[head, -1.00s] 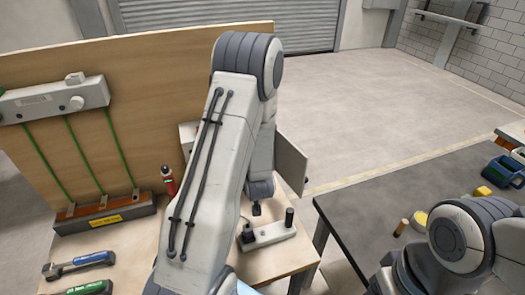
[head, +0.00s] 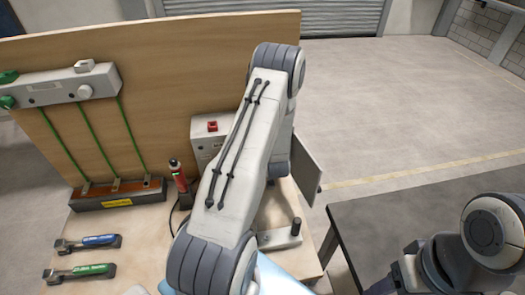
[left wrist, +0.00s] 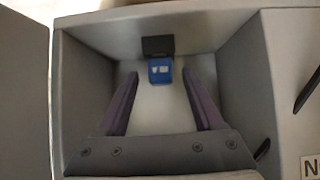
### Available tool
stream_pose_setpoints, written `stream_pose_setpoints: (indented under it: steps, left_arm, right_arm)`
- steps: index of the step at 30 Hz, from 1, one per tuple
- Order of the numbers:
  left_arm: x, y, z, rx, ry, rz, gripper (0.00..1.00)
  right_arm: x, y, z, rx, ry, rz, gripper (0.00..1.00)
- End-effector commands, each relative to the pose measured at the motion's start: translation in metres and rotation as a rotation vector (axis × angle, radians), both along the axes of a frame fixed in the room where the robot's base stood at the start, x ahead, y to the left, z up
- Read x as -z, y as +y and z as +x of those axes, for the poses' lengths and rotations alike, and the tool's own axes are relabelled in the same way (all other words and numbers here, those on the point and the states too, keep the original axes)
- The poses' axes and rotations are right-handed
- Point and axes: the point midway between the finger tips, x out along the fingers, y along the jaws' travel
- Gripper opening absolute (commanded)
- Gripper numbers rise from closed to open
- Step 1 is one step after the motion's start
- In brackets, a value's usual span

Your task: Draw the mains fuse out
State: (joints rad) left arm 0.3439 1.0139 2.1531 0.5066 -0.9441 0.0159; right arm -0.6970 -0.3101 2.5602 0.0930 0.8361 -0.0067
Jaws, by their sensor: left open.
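A blue fuse (left wrist: 160,70) with white marks sits in a black holder (left wrist: 158,46) on the back wall of a grey box, in the left wrist view. My left gripper (left wrist: 160,76) is open inside this box. Its two dark fingers stand on either side of the fuse line, with a visible gap to the fuse on both sides; how deep they reach is hard to tell. My left arm hides the gripper and fuse there.
The box walls lie close around the fingers. A dark table (head: 385,215) stands right.

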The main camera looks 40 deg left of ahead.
Motion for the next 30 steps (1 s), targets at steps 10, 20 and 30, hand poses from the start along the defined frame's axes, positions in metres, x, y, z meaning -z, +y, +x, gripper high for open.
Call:
stream_pose_setpoints:
  steps: [10,20,30]
  left_arm:
    - [0.020,0.022,0.016,-0.003,0.001,0.000,0.69]
    - [0.021,0.023,0.015,-0.004,0.001,-0.001,0.50]
    - [0.019,0.023,0.016,-0.004,0.000,0.000,0.00]
  right_arm:
    - [-0.012,0.000,0.000,-0.002,0.000,0.000,0.61]
    - [-0.012,0.000,0.000,-0.002,0.000,0.000,0.61]
    - [-0.013,0.000,0.000,-0.002,0.000,0.000,0.61]
